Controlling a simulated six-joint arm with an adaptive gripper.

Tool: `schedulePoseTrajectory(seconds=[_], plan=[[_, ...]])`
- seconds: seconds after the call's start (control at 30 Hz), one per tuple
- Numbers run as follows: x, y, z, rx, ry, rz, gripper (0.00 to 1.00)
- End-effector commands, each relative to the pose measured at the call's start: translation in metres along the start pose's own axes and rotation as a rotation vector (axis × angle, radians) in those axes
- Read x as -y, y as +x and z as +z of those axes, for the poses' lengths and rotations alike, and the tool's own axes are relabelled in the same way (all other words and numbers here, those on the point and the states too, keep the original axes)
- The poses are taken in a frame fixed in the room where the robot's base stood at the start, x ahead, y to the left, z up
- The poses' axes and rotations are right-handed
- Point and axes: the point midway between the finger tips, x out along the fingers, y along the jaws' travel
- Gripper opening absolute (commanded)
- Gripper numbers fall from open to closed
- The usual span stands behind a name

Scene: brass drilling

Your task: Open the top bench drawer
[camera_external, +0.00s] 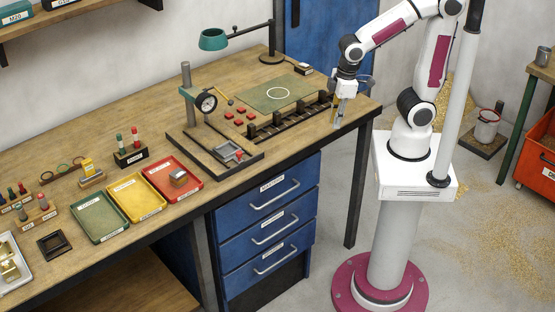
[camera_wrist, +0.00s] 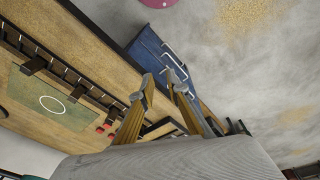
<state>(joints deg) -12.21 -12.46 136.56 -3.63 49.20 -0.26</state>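The blue drawer unit under the bench has three labelled drawers, all shut. The top drawer (camera_external: 260,199) is directly below the bench top and carries a horizontal silver bar handle (camera_external: 276,194). My gripper (camera_external: 341,122) points down near the bench's right end, above and to the right of the drawer unit, apart from the handle. In the wrist view, my gripper (camera_wrist: 163,82) shows two fingers with a gap between them and nothing held. The blue drawer unit (camera_wrist: 150,48) and its silver handles show beyond the fingertips; the nearer finger hides part of that area.
The bench top (camera_external: 232,187) overhangs the drawers, with a dark front edge and a dark leg (camera_external: 358,190) to their right. A black rack (camera_external: 290,119), drill stand (camera_external: 205,140) and red tray (camera_external: 172,176) stand on it. Floor before the drawers looks clear.

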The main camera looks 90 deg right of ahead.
Motion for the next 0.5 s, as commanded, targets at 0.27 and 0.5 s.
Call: schedulePoseTrajectory(seconds=[0.27,0.5], plan=[[0.01,0.032,-0.023,0.07,-0.089,0.017,0.15],[0.02,0.063,-0.043,0.117,-0.168,0.033,0.15]])
